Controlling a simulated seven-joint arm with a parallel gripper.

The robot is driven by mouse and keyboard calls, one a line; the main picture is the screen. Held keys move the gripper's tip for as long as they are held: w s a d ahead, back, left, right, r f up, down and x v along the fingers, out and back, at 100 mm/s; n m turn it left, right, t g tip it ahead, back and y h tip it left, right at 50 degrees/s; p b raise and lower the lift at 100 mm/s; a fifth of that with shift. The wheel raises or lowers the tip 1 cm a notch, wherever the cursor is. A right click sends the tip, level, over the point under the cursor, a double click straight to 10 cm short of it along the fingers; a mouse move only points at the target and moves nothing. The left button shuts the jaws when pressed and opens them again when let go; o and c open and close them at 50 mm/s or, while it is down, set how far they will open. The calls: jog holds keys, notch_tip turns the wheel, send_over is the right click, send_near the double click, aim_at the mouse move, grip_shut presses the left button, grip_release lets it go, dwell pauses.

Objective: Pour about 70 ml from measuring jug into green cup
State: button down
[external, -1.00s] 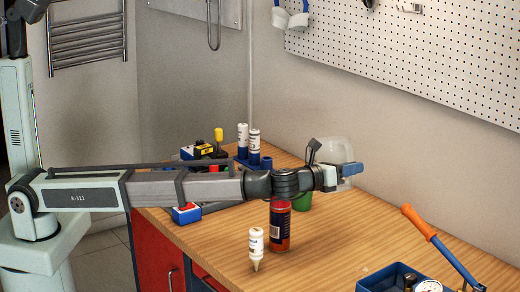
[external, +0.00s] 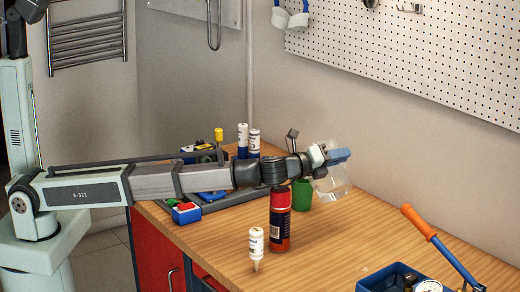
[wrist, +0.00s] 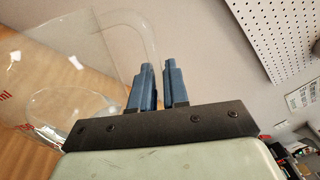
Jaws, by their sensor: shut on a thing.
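The clear measuring jug (external: 334,186) hangs from my gripper (external: 338,156), whose blue fingers are shut on its handle. The jug is in the air and looks tilted; its liquid level cannot be made out. In the wrist view the jug's clear wall (wrist: 60,75) with red markings fills the left side, beside my fingers (wrist: 158,88). The green cup (external: 302,195) stands upright on the bench, just left of the jug in the external view. My wrist partly covers the cup's top, and its inside is hidden.
A red-capped bottle (external: 280,222) and a white nozzle bottle (external: 256,247) stand in front of the cup on the wooden bench. A blue toolbox (external: 375,279) and an orange-handled tool (external: 420,222) are at front right. Several tubes (external: 242,140) stand behind the arm.

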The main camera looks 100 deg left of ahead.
aim_at(334, 145)
jog(key=shift+s+a+r+n, duration=0.3)
jog(key=shift+a+n, duration=0.1)
jog(key=shift+n, duration=0.2)
jog(key=shift+s+a+r+n, duration=0.1)
jog(key=shift+s+a+n, duration=0.1)
jog(key=shift+n, duration=0.1)
jog(key=shift+s+a+r+n, duration=0.3)
jog(key=shift+s+a+n, duration=0.25)
jog(key=shift+a+n, duration=0.35)
dwell(2.1)
jog(key=shift+d, duration=0.15)
jog(key=shift+w+d+f+m, duration=0.35)
jog(key=shift+w+d+m, duration=0.45)
jog(key=shift+m, duration=0.1)
jog(key=shift+w+d+f+m, duration=0.35)
jog(key=shift+d+m, duration=0.2)
jog(key=shift+m, duration=0.35)
jog(key=shift+w+d+r+m, duration=0.1)
jog(key=shift+d+r+m, duration=0.1)
jog(key=shift+m, duration=0.2)
dwell(0.4)
